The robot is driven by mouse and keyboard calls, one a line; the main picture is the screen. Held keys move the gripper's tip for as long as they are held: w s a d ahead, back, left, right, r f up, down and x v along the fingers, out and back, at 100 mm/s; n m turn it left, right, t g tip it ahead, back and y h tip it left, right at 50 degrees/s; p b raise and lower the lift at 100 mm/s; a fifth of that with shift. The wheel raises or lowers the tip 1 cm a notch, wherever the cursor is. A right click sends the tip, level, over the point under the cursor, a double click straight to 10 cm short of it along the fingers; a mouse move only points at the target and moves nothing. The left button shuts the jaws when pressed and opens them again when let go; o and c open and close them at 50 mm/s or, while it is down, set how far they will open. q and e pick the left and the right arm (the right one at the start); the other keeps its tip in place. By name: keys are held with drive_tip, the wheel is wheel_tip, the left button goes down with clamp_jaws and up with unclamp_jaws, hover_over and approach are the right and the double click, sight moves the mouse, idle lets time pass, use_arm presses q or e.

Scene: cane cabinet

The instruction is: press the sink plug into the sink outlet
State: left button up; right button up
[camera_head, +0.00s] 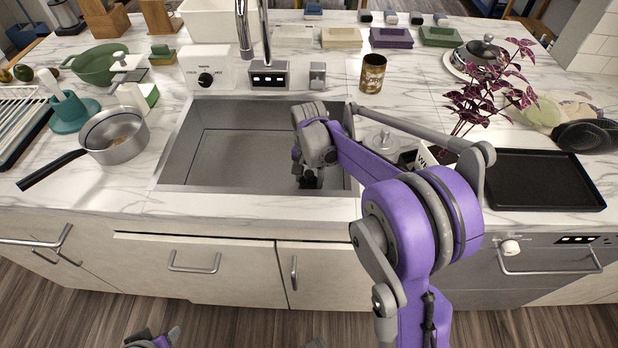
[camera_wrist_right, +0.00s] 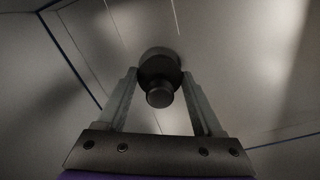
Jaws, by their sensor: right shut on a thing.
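The sink (camera_head: 238,150) is a grey rectangular basin set in the marble counter. My right gripper (camera_head: 311,181) reaches down into its right part, and my arm hides that side. In the right wrist view, my right gripper (camera_wrist_right: 160,100) is shut on the dark sink plug (camera_wrist_right: 159,96), with its round knob between the two fingers. A wider dark round part lies behind the knob; I cannot tell whether it is the plug's base or the sink outlet. A part of my left arm (camera_head: 155,341) shows at the bottom edge, too little to read its jaws.
The faucet (camera_head: 267,72) stands behind the basin. A saucepan (camera_head: 116,137) is left of the sink, a black tray (camera_head: 543,180) on the right. A potted purple plant (camera_head: 490,97) and a brown can (camera_head: 373,74) stand near my right arm. The basin's left part is empty.

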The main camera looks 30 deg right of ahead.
sight(309, 173)
drive_tip(key=shift+f+b, duration=0.75)
drive_tip(key=shift+f, duration=0.3)
drive_tip(key=o, duration=1.4)
wheel_tip(309, 173, up, 11)
drive_tip(key=shift+p, duration=0.5)
